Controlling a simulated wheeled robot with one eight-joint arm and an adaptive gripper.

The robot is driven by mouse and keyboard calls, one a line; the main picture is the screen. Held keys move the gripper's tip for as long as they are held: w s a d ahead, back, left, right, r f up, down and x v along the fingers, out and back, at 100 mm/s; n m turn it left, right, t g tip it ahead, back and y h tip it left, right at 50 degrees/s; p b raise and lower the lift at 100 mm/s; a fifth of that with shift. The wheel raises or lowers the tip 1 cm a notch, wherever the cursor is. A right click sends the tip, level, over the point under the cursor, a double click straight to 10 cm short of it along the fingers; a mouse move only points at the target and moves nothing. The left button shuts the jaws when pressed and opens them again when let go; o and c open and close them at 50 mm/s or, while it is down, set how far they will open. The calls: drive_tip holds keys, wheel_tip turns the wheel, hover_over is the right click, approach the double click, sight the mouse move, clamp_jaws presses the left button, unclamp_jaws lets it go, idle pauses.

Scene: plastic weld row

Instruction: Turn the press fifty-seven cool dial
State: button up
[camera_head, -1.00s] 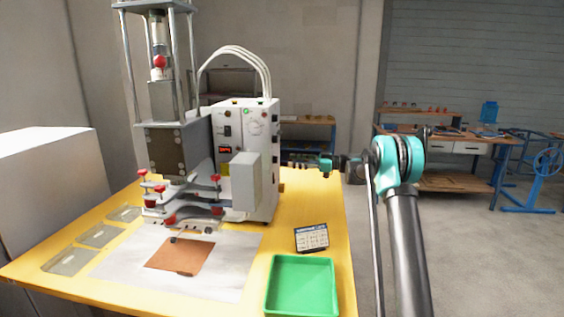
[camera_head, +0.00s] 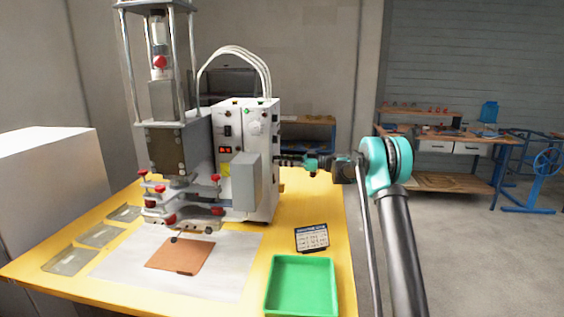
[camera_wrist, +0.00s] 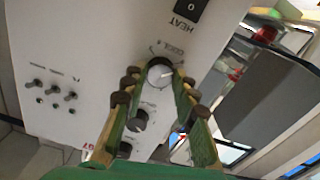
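The cool dial (camera_wrist: 160,73) is a round pale knob beside a "COOL" label on the white panel in the wrist view. My gripper (camera_wrist: 159,77) points at this panel, its two green fingers parted with the tips on either side of the dial. I cannot tell if they touch it. In the head view my gripper (camera_head: 285,160) is at the right side of the press's white control box (camera_head: 262,185). The panel it faces cannot be made out clearly there.
A black "HEAT" switch (camera_wrist: 188,10), a dark knob (camera_wrist: 138,120) and several toggles (camera_wrist: 54,90) share the panel.

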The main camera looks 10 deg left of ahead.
clamp_jaws()
drive_tip(key=shift+m, duration=0.3)
drive_tip(key=shift+d+m, duration=0.1)
drive_tip(key=shift+m, duration=15.8)
drive_tip(key=shift+f, duration=0.1)
